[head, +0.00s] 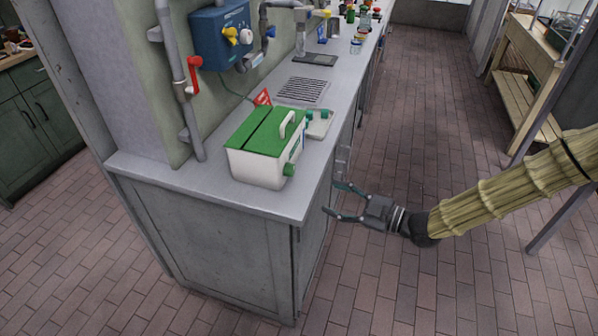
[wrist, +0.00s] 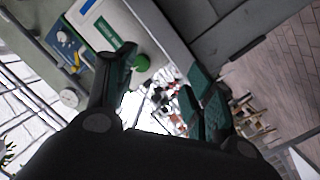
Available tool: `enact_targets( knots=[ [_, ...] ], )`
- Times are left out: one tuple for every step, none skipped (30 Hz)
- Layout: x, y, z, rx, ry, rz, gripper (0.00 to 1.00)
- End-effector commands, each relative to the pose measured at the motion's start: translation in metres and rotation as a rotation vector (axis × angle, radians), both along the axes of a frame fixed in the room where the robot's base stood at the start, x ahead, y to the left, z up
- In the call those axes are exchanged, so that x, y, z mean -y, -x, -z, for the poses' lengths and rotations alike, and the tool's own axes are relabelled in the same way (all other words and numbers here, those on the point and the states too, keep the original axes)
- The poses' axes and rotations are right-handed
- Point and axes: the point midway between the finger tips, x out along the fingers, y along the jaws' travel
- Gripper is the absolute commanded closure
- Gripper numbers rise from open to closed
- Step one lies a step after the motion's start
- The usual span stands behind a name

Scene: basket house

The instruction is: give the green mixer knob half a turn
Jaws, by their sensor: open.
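A green knob (head: 289,169) sticks out low on the near right side of a white box with a green lid (head: 262,137) on the counter. In the wrist view the round green knob (wrist: 142,64) shows between my finger ends, closer to the left finger, with the white, green-labelled box side (wrist: 100,25) above left. My gripper (head: 330,198) is open and empty, just off the counter's right edge, its fingers pointing left toward the knob. In the wrist view its fingers (wrist: 162,62) are spread wide. It appears apart from the knob; the depth between them is unclear.
The grey counter (head: 240,197) has a corner and edge beside my gripper. A small pale item with green parts (head: 319,123) lies behind the box. A red-handled valve (head: 193,76) and a blue wall unit (head: 221,37) stand left. The brick floor (head: 400,130) to the right is open.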

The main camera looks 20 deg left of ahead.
Motion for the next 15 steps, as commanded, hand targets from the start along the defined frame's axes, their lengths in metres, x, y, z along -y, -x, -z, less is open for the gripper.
enact_targets(
  knots=[
    [-0.001, -0.005, -0.014, 0.061, -0.014, -0.021, 0.47],
    [-0.002, -0.006, -0.021, 0.093, -0.02, -0.035, 0.47],
    [-0.003, -0.008, -0.028, 0.128, -0.028, -0.05, 0.47],
    [-0.004, -0.009, -0.032, 0.15, -0.032, -0.057, 0.47],
    [-0.005, -0.009, -0.036, 0.166, -0.035, -0.065, 0.47],
    [-0.005, -0.01, -0.038, 0.182, -0.038, -0.072, 0.47],
    [-0.006, -0.01, -0.04, 0.189, -0.04, -0.074, 0.47],
    [-0.007, -0.01, -0.041, 0.194, -0.04, -0.077, 0.47],
    [-0.01, -0.011, -0.042, 0.197, -0.04, -0.079, 0.47],
    [-0.012, -0.011, -0.042, 0.197, -0.041, -0.08, 0.47],
    [-0.015, -0.011, -0.042, 0.197, -0.04, -0.08, 0.47],
    [-0.02, -0.011, -0.042, 0.196, -0.041, -0.08, 0.47],
    [-0.023, -0.012, -0.042, 0.196, -0.041, -0.08, 0.47],
    [-0.027, -0.013, -0.042, 0.196, -0.04, -0.08, 0.47],
    [-0.034, -0.014, -0.042, 0.196, -0.04, -0.079, 0.47]
  ],
)
